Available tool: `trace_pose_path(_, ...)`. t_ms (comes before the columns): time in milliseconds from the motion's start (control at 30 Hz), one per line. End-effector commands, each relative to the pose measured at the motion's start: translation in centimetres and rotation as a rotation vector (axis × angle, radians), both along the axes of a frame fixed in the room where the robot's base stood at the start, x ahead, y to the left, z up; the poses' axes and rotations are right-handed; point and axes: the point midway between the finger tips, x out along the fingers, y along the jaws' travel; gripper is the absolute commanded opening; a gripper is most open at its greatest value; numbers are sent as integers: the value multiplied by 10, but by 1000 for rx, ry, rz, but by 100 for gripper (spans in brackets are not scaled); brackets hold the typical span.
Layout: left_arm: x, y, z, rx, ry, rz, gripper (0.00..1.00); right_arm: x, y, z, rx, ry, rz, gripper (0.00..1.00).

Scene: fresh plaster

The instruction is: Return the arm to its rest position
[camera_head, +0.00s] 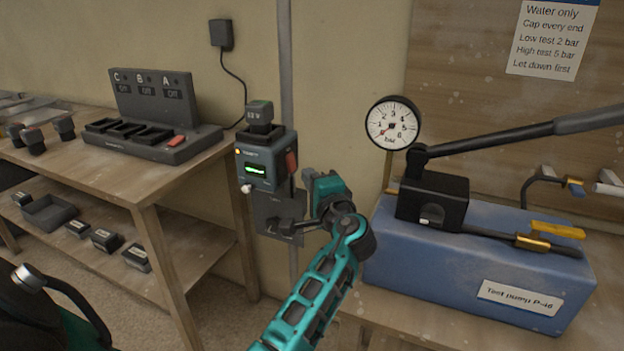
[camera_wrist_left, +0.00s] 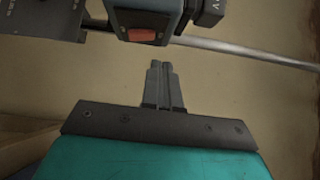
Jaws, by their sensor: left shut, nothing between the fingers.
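My left arm, teal and dark grey, rises from the bottom middle of the head view. My right gripper is not in view.
A blue test pump (camera_head: 470,262) with a pressure gauge (camera_head: 393,123) and long black lever (camera_head: 520,135) stands close on the right. A wooden bench (camera_head: 150,185) with a charger block (camera_head: 150,128) and a lower shelf (camera_head: 185,250) of small boxes is on the left.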

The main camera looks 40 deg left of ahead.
Motion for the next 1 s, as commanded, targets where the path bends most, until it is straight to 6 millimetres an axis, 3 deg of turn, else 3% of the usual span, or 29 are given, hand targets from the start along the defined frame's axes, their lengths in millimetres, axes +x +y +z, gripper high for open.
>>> trace_pose_path(533,0,0,0,-1,0,0,0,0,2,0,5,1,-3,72)
trace_pose_path(633,-6,0,-9,-35,-4,-1,0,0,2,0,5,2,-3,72)
trace_pose_path(767,-34,-2,-45,-197,-19,-6,0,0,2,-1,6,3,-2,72)
trace_pose_path(867,-72,-12,-87,-409,-26,-11,0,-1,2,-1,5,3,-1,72)
trace_pose_path(1000,-131,-44,-140,-743,2,-8,0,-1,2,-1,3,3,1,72)
